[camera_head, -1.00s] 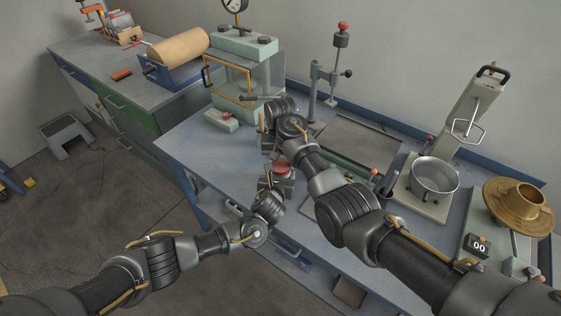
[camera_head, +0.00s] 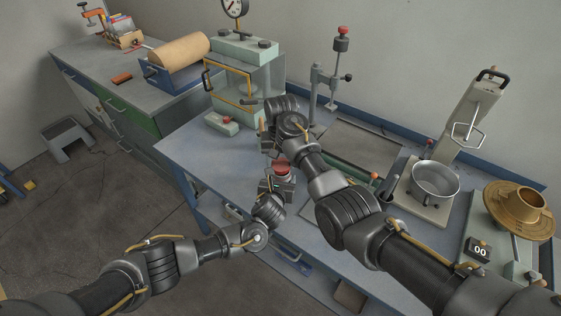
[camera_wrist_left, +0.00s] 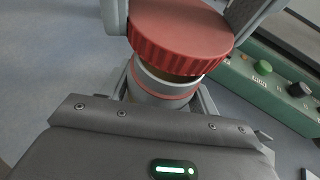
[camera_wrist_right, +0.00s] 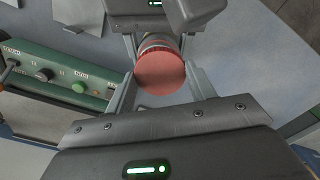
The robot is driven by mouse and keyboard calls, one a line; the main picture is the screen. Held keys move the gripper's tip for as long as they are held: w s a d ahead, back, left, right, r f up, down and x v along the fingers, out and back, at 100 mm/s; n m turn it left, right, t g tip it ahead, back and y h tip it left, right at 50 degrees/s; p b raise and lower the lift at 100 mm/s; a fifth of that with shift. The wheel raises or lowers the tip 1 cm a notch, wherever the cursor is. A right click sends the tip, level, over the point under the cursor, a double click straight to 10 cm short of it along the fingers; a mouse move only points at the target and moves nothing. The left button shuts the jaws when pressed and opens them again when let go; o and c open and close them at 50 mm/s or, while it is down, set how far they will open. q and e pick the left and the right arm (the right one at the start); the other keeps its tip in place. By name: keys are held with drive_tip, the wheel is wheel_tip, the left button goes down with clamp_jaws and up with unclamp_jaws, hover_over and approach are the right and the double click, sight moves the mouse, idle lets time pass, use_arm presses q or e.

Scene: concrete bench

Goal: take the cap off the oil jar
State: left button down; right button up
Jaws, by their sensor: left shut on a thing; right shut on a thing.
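The oil jar's red cap (camera_head: 281,167) shows near the bench's front edge in the head view, and its ribbed side shows in the left wrist view (camera_wrist_left: 180,38). Below it is the pale grey jar (camera_wrist_left: 167,86) with a thin red ring. A brownish band shows between cap and jar; whether the cap is loose I cannot tell. My left gripper (camera_head: 277,185) is shut on the jar body from the front. My right gripper (camera_wrist_right: 161,80) is shut on the cap, its fingers on either side. The jar's base is hidden.
A green control box (camera_wrist_right: 58,76) stands close beside the jar. Behind are a pale green press (camera_head: 240,75) and a stand with a red knob (camera_head: 342,32). A metal pan (camera_head: 435,178) and a brass part (camera_head: 517,208) stand at right. The bench's left front is clear.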

drive_tip(key=shift+r, duration=2)
use_arm(q)
drive_tip(key=shift+c, duration=1.5)
unclamp_jaws()
drive_tip(key=p+v, duration=0.1)
drive_tip(key=v, duration=1.1)
drive_tip(key=shift+a+r+p, duration=0.1)
drive_tip(key=shift+p, duration=0.25)
use_arm(e)
drive_tip(key=shift+r, duration=0.85)
